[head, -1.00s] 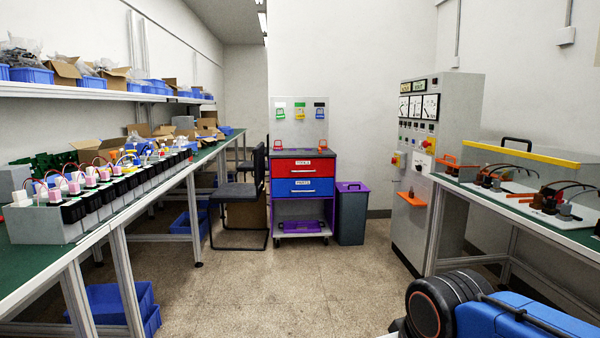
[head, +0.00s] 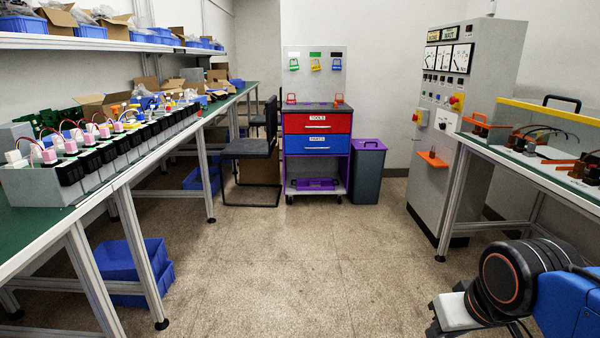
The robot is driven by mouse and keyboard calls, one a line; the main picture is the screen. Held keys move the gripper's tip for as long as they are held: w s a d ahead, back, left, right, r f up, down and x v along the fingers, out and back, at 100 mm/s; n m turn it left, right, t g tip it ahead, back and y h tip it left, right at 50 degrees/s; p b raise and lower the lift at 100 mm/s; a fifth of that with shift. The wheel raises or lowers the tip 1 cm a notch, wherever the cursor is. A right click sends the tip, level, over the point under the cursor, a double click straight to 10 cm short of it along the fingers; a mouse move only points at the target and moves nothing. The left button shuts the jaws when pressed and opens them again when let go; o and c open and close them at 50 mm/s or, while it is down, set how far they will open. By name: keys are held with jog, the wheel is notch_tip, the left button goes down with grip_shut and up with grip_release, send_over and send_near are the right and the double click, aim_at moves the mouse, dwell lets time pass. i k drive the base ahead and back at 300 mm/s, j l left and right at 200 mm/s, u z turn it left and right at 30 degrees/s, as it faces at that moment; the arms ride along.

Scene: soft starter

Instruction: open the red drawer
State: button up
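The red drawer (head: 304,125) is the upper drawer of a small wheeled cart at the back of the room. It looks shut, with a pale bar handle and a label reading TOOLS. The blue drawer (head: 304,144) sits directly below it and also looks shut. My arm shows at the lower right, far from the cart and in front of it. Part of my gripper (head: 450,318) seems to show at the bottom edge, cut off, so I cannot tell its opening.
A grey bin (head: 367,172) with a purple lid stands right of the cart, a chair (head: 250,160) left of it. A long workbench (head: 75,222) lines the left; a control cabinet (head: 452,120) and another bench (head: 560,180) stand right. The middle floor (head: 310,240) is clear.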

aim_at(306, 122)
jog(key=i, duration=2.25)
jog(key=i+j, duration=0.1)
jog(key=i, duration=2.1)
jog(key=l+z, duration=0.05)
jog(key=l, duration=0.05)
